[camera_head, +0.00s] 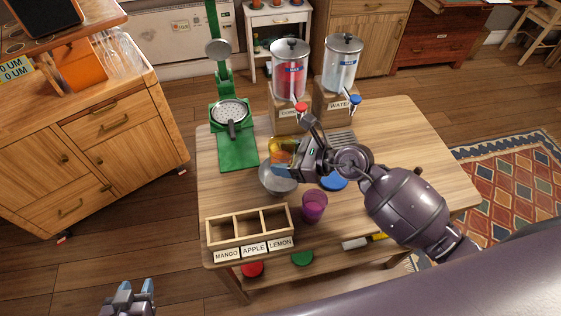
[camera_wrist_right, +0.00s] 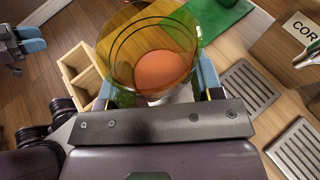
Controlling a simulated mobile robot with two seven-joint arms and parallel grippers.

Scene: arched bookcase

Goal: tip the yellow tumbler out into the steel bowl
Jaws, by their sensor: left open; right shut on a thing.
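The yellow tumbler (camera_head: 278,150) is see-through and sits in my right gripper (camera_head: 285,160), above the back of the steel bowl (camera_head: 278,184). In the right wrist view the tumbler (camera_wrist_right: 128,48) is between the blue finger pads, with a rounded orange mass showing in or through it; I cannot tell whether that is liquid or a solid piece. Its exact tilt is hard to tell. The bowl stands on the wooden table, partly hidden by the tumbler and gripper. My left gripper (camera_head: 128,298) is open and empty, low at the left, away from the table.
A purple cup (camera_head: 314,208) and a blue disc (camera_head: 334,182) are right of the bowl. A three-compartment wooden box (camera_head: 248,227) lies in front. A green press (camera_head: 236,150) stands left; two drink dispensers (camera_head: 290,70) stand behind. The table's right side (camera_head: 425,150) has free room.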

